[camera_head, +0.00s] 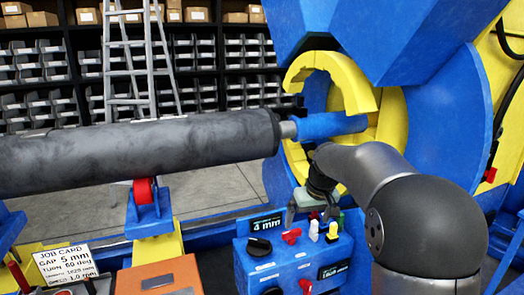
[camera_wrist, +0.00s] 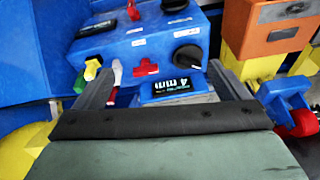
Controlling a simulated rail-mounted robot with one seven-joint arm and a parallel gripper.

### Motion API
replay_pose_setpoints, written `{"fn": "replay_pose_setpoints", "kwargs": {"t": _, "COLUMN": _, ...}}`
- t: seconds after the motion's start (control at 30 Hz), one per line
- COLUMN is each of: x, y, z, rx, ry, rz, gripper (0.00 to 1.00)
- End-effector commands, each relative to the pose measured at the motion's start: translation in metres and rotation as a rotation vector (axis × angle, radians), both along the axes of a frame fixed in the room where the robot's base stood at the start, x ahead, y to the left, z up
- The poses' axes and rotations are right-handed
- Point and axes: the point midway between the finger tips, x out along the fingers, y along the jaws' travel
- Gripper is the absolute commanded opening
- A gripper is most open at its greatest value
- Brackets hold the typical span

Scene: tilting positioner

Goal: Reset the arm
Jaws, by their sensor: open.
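My arm comes in from the right in the head view and bends down over a blue control box (camera_head: 270,262). Beyond the fingers are a red cross-shaped knob (camera_wrist: 145,67), a black dial (camera_wrist: 187,57) and a display reading 4 mm (camera_wrist: 172,87). I cannot tell whether the gripper touches the box.
A long grey cylinder (camera_head: 140,152) rests over a red roller (camera_head: 143,190), its end near the blue rod (camera_head: 330,125) and yellow ring (camera_head: 345,80) of the big blue positioner (camera_head: 440,110). A job card (camera_head: 66,262) and orange box (camera_head: 160,277) stand front left.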

Motion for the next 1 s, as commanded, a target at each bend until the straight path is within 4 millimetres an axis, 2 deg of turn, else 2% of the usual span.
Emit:
{"fn": "replay_pose_setpoints", "kwargs": {"t": 0.03, "x": -0.04, "y": 0.005, "z": 0.019, "rx": -0.001, "ry": 0.026, "rz": -0.02, "gripper": 0.95}}
{"fn": "replay_pose_setpoints", "kwargs": {"t": 0.2, "x": -0.169, "y": 0.014, "z": 0.024, "rx": -0.02, "ry": 0.122, "rz": -0.096, "gripper": 0.95}}
{"fn": "replay_pose_setpoints", "kwargs": {"t": 0.3, "x": -0.236, "y": 0.016, "z": 0.017, "rx": -0.037, "ry": 0.167, "rz": -0.135, "gripper": 0.95}}
{"fn": "replay_pose_setpoints", "kwargs": {"t": 0.43, "x": -0.298, "y": 0.015, "z": 0.003, "rx": -0.059, "ry": 0.207, "rz": -0.168, "gripper": 0.95}}
{"fn": "replay_pose_setpoints", "kwargs": {"t": 0.5, "x": -0.319, "y": 0.014, "z": -0.004, "rx": -0.067, "ry": 0.222, "rz": -0.18, "gripper": 0.95}}
{"fn": "replay_pose_setpoints", "kwargs": {"t": 0.6, "x": -0.334, "y": 0.013, "z": -0.01, "rx": -0.073, "ry": 0.232, "rz": -0.189, "gripper": 0.95}}
{"fn": "replay_pose_setpoints", "kwargs": {"t": 1.0, "x": -0.337, "y": 0.013, "z": -0.012, "rx": -0.074, "ry": 0.236, "rz": -0.191, "gripper": 0.95}}
